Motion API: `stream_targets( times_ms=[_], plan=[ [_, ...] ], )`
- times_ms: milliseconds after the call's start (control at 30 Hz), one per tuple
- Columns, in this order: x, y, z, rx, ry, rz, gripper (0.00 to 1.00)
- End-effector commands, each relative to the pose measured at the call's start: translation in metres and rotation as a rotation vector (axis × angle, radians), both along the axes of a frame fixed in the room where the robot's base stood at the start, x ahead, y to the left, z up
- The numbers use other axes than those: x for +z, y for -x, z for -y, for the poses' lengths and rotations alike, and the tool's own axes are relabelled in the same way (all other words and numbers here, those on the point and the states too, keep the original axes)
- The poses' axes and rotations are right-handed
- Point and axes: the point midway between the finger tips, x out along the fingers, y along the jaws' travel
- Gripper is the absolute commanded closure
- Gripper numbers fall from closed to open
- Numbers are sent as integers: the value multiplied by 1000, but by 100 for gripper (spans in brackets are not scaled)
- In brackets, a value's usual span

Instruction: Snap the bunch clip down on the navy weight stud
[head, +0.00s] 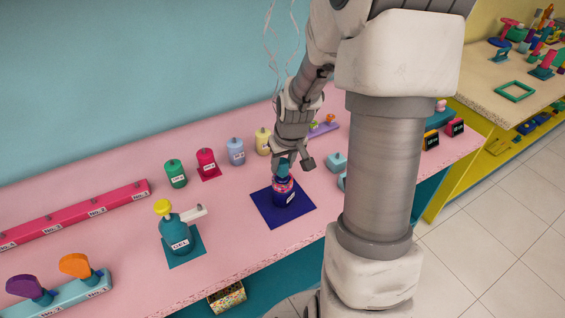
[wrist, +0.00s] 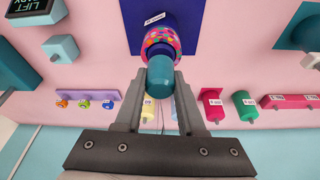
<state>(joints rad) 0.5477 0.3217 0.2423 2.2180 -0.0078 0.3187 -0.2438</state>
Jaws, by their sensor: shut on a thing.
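The navy weight (head: 289,198) stands on a navy mat (head: 268,211) on the pink counter, with a white label on its front. A multicoloured, pink-dotted band (wrist: 160,40) shows between the weight and the teal bunch clip (wrist: 160,77). My gripper (head: 290,164) is above the weight, pointing down, its fingers on either side of the teal clip; it also shows in the wrist view (wrist: 160,92). The stud is hidden beneath the clip, so I cannot tell whether they are engaged. Pale ribbons (head: 270,45) rise above the gripper.
A teal bottle-shaped canister (head: 176,238) with a yellow knob stands on a teal mat to the left. Green (head: 176,174), red (head: 207,163), lavender (head: 236,151) and yellow (head: 263,141) weights stand behind. Pale blue blocks (head: 337,162) are to the right.

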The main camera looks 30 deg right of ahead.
Motion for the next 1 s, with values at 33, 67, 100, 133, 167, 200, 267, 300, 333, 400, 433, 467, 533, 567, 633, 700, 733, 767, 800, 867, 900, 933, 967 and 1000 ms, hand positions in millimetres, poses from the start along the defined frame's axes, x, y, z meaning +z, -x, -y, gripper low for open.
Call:
stream_targets(
  times_ms=[33, 67, 100, 133, 167, 200, 267, 300, 333, 400, 433, 467, 533, 567, 633, 700, 733, 767, 800, 867, 900, 933, 967, 1000],
  plan=[
    [-3, 0, 0, 0, 0, 0, 100],
    [-4, 0, 0, 0, 0, -1, 100],
    [-5, 0, 0, 0, 0, -1, 100],
    [-5, 0, 0, 0, 0, -1, 100],
    [-6, 0, 0, 0, 0, 0, 100],
    [-7, 0, 0, 0, 0, 0, 100],
    [-9, 0, 0, 0, 0, 0, 100],
    [-9, 0, 0, 0, 0, -1, 100],
    [-10, 0, 0, 0, 0, 0, 100],
    [-12, 0, 0, 0, 0, 0, 100],
    [-13, 0, 0, 0, 0, 0, 100],
    [-14, 0, 0, 0, 0, 0, 100],
    [-12, 0, 0, 0, 0, 0, 49],
    [-12, 0, 0, 0, 0, 0, 43],
    [-12, 0, 0, 0, 0, 0, 31],
    [-12, 0, 0, 0, 0, 0, 26],
    [-12, 0, 0, 0, 0, 0, 26],
    [-12, 0, 0, 0, 0, 0, 26],
    [-12, 0, 0, 0, 0, 0, 26],
    [-12, 0, 0, 0, 0, 0, 26],
    [-12, 0, 0, 0, 0, 0, 26],
    [-11, 0, 0, 0, 0, 0, 26],
    [-11, 0, 0, 0, 0, 0, 26],
    [-10, 0, 0, 0, 0, 0, 26]
  ],
)
